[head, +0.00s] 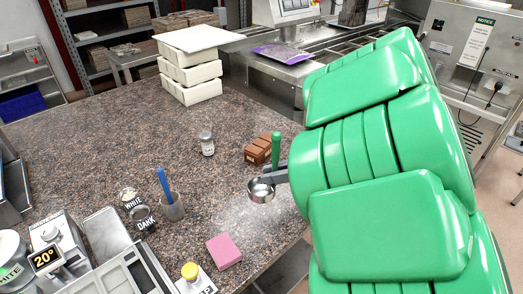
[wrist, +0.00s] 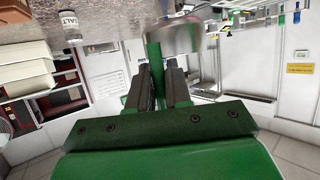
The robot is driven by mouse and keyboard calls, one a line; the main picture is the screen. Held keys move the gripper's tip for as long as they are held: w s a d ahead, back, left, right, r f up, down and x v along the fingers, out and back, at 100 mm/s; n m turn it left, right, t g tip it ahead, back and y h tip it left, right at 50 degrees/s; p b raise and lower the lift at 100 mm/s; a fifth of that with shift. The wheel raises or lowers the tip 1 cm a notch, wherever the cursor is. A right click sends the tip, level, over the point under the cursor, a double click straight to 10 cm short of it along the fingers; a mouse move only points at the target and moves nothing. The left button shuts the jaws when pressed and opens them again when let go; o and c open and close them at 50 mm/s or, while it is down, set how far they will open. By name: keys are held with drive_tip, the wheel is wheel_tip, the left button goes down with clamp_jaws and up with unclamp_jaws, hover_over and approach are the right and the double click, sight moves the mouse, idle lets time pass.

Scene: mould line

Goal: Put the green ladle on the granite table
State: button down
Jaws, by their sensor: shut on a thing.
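The green ladle has a green handle (head: 276,150) and a shiny metal bowl (head: 261,190). My gripper (head: 283,174) is shut on the handle, which stands roughly upright with the bowl at its lower end. In the wrist view the handle (wrist: 154,58) sits between the two dark fingers (wrist: 159,85), with the metal bowl (wrist: 174,37) beyond. The speckled brown granite table (head: 100,140) fills the middle of the head view. The bowl shows against its right part, over a whitish dusty patch; I cannot tell if it touches. My green arm hides the table's right side.
Brown blocks (head: 257,151) are close behind the ladle. White moulds (head: 190,70) are stacked at the back. Bare granite lies left of the jar.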

drive_tip(key=s+d+m+t, duration=0.1)
drive_tip(key=d+t, duration=0.1)
drive_tip(key=d, duration=1)
drive_tip(key=shift+w+a+f, duration=0.1)
drive_tip(key=shift+w+f, duration=1.6)
drive_tip(key=shift+w, duration=0.55)
drive_tip(key=shift+w+f, duration=1.7)
drive_tip(key=shift+w, duration=0.5)
drive_tip(key=shift+w+a+f, duration=0.1)
drive_tip(key=shift+w+f, duration=1.6)
drive_tip(key=shift+w, duration=0.55)
drive_tip(key=shift+f, duration=1.55)
drive_tip(key=shift+f, duration=0.15)
drive_tip(key=c, duration=1.1)
unclamp_jaws()
drive_tip(key=shift+o, duration=0.2)
drive_tip(key=shift+d+r, duration=0.2)
drive_tip(key=v, duration=1.1)
drive_tip(key=shift+d+r, duration=0.25)
drive_tip(key=shift+r, duration=0.15)
